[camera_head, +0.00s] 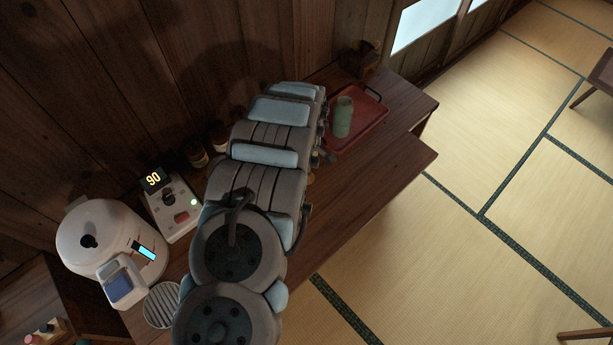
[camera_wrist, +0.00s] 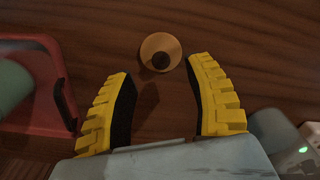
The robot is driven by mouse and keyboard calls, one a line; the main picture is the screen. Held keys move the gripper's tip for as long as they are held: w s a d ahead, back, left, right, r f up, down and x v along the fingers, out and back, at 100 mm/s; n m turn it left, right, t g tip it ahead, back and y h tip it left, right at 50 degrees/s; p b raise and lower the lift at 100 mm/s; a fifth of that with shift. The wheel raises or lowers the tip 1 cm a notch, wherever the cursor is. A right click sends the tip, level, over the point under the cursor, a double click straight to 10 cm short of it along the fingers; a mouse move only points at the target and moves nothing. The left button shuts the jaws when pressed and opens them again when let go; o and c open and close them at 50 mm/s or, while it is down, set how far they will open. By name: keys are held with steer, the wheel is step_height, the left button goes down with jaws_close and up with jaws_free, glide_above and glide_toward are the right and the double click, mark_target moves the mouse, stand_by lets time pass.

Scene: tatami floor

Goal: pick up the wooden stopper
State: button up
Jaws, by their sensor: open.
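A small round wooden piece, which looks like the wooden stopper (camera_wrist: 147,46), stands on the dark wood counter in the wrist view. It is light brown with a darker round middle. My gripper (camera_wrist: 158,67) is open, its two yellow fingers spread with nothing between their pads. The stopper is just beyond the fingertips, roughly centred between them and close to the right fingertip. I cannot tell the height of the fingers above the counter.
A red tray (camera_head: 364,133) with a green vase (camera_head: 343,117) is right of my arm; the tray's edge (camera_wrist: 60,75) is left of the fingers in the wrist view. The counter's front (camera_head: 385,185) is bare.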

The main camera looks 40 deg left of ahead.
steer(key=shift+a+f, duration=0.1)
steer(key=shift+f, duration=2.3)
jaws_close()
